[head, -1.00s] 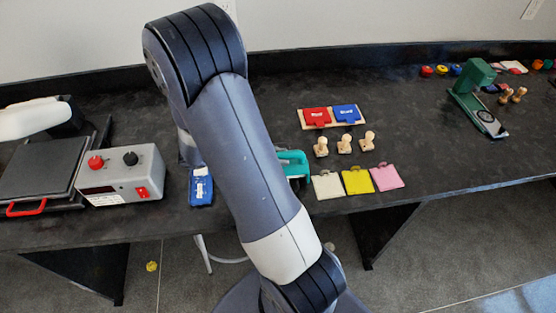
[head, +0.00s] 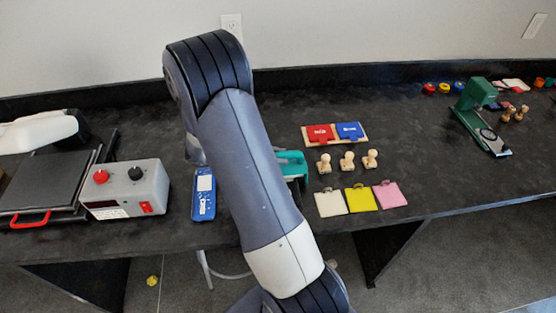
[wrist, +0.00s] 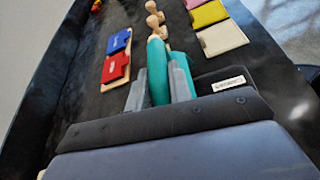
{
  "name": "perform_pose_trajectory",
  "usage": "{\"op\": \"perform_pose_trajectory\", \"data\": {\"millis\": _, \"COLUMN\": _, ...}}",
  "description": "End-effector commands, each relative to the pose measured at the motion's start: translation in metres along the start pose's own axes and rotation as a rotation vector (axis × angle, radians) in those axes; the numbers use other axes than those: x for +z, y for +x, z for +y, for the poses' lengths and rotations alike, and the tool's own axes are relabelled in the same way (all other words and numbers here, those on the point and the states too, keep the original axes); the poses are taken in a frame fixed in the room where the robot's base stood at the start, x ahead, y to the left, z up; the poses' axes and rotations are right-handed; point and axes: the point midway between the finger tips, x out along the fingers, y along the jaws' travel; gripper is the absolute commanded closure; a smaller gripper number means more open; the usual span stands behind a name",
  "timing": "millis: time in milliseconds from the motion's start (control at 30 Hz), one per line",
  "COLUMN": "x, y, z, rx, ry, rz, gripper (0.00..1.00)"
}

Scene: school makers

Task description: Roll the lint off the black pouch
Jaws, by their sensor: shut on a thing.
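My gripper (wrist: 158,80) is shut on the teal handle (wrist: 157,68) of a tool, which I take to be the lint roller. The teal part (head: 291,162) also shows in the head view, just right of my arm. The roller end cannot be made out. A black, flat item with a white label (wrist: 228,84), apparently the black pouch, lies just right of the gripper in the wrist view. My arm hides it in the head view. I cannot tell whether the roller touches it, and no lint can be made out.
Wooden stamps (head: 347,161), red and blue pads (head: 320,132) and white, yellow and pink tags (head: 361,199) lie right of my arm. A blue case (head: 203,194), a grey control box (head: 125,189) and a press (head: 45,183) stand left. A green machine (head: 477,105) stands far right.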

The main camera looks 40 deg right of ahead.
Motion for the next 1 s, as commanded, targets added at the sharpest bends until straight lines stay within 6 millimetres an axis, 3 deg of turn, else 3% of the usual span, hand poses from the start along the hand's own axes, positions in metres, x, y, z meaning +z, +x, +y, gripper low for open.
{"op": "perform_pose_trajectory", "data": {"millis": 1000, "x": -0.009, "y": 0.005, "z": 0.055, "rx": -0.001, "ry": 0.0, "rz": -0.001, "gripper": 1.0}}
